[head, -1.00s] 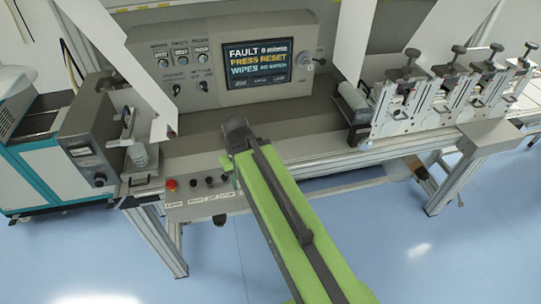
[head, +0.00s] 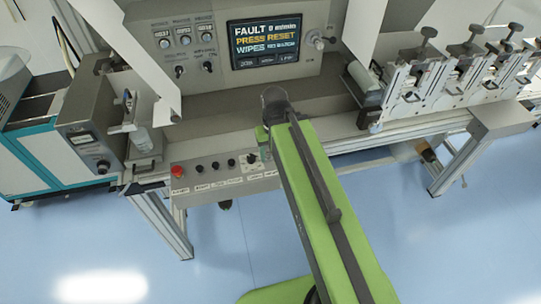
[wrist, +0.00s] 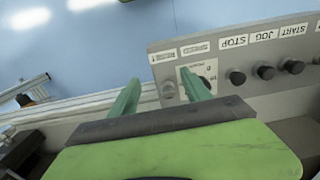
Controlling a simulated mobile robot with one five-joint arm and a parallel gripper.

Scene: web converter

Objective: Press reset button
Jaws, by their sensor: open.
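My gripper (head: 263,138) is at the right end of the sloped grey control panel (head: 223,183) on the machine's front edge. In the wrist view its two green fingers (wrist: 160,95) are apart and empty. A pale round button (wrist: 168,90) shows between the fingers, at the panel's end. Its label is too small to read, so I cannot tell whether it is the reset button. A plate with a selector switch (wrist: 206,78) is beside it, partly behind one finger. I cannot tell whether any finger touches the panel.
Black buttons (wrist: 237,77) labelled STOP, JOG and START sit along the panel. A red mushroom button (head: 177,171) is at its left end. The screen (head: 267,42) reads FAULT, PRESS RESET. Clamp units (head: 415,82) stand right. Blue floor (head: 215,270) is open in front.

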